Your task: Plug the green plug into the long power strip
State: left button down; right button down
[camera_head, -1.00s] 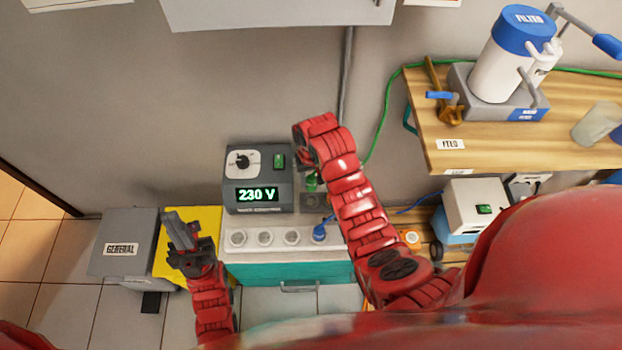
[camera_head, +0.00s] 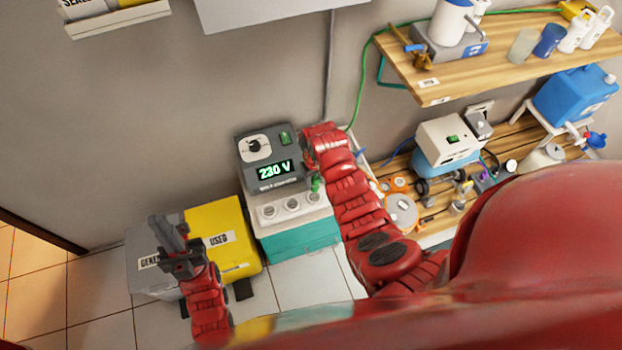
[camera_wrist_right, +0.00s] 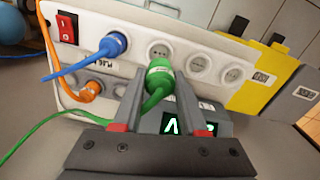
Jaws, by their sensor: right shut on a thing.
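The green plug (camera_wrist_right: 158,78) is held between the fingers of my right gripper (camera_wrist_right: 158,108), its green cord trailing left in the right wrist view. It is in front of an empty socket of the long white power strip (camera_wrist_right: 182,38); I cannot tell if they touch. A blue plug (camera_wrist_right: 112,44) sits in the neighbouring socket, with more empty sockets on the other side. In the head view the green plug (camera_head: 316,185) is above the right part of the strip (camera_head: 282,220); my right fingers are mostly hidden. My left gripper (camera_head: 168,236) is raised above the bins, its jaw gap unclear.
The voltage unit (camera_head: 265,160) showing 230 V stands behind the strip. A second socket row (camera_wrist_right: 72,82) holds an orange plug (camera_wrist_right: 92,90). The yellow bin (camera_head: 215,222) and grey bin (camera_head: 150,278) stand left. A wooden shelf (camera_head: 440,75) and crowded lower shelf are right.

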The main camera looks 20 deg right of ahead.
jog(key=shift+f+b, duration=0.5)
jog(key=shift+f, duration=0.3)
jog(key=shift+f+b, duration=1.35)
jog(key=shift+f, duration=0.75)
jog(key=shift+f+b, duration=0.7)
jog(key=shift+f, duration=0.25)
jog(key=shift+c, duration=1.8)
grip_release()
jog(key=shift+r, duration=0.1)
